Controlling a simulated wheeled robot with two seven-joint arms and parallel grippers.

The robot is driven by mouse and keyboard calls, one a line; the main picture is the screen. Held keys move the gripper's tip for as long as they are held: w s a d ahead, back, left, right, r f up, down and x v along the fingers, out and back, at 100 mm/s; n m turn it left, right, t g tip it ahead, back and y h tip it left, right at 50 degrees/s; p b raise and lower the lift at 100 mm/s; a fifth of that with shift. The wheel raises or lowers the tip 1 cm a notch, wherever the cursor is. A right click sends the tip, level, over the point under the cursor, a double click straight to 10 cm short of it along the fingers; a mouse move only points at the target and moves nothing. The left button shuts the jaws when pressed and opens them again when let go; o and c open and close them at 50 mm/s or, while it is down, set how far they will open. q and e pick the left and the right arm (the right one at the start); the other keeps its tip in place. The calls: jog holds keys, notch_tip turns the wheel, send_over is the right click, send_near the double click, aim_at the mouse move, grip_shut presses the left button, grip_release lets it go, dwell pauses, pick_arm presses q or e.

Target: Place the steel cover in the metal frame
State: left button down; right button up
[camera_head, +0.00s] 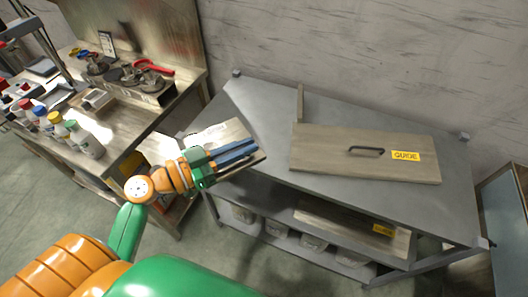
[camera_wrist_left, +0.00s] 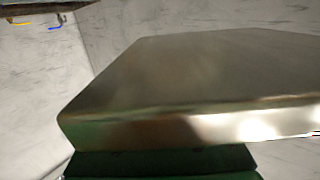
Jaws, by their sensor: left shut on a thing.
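The steel cover is a plain brushed metal plate. In the head view the cover (camera_head: 222,132) shows behind and around the fingers of my left gripper (camera_head: 236,155), partly hidden by them, at the left end of the grey metal table. My left gripper is shut on the cover. In the left wrist view the cover (camera_wrist_left: 200,75) fills much of the picture, with its near edge just above the dark green gripper part. The grey metal frame (camera_head: 455,210) has a tabletop and a lower shelf. I cannot tell whether the cover touches it. My right gripper is not in view.
A brushed panel (camera_head: 330,165) with a black handle and yellow GUIDE label lies on the tabletop. Another labelled panel (camera_head: 350,230) is on the shelf below. A workbench (camera_head: 125,125) with bottles and tools stands left.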

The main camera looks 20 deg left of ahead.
pick_arm(q)
jog(key=w+d+f+n+t+y+p, duration=0.1)
jog(key=w+d+f+n+y, duration=0.1)
jog(key=w+y, duration=0.3)
jog(key=w+d+f+n+t+y+p, duration=0.1)
jog(key=w+d+f+n+t+y, duration=0.1)
jog(key=w+f+n+y, duration=0.2)
jog(key=w+n+y, duration=0.1)
jog(key=w, duration=0.2)
jog(key=shift+w+f+t, duration=0.2)
jog(key=shift+f+t, duration=0.1)
jog(key=shift+f, duration=0.1)
jog(key=shift+f, duration=0.1)
notch_tip(320, 180, down, 10)
jog(key=b, duration=0.9)
jog(key=shift+b, duration=0.3)
jog(key=shift+r+p, duration=0.25)
jog(key=shift+p, duration=0.05)
jog(key=shift+f, duration=0.15)
jog(key=c, duration=0.9)
grip_release()
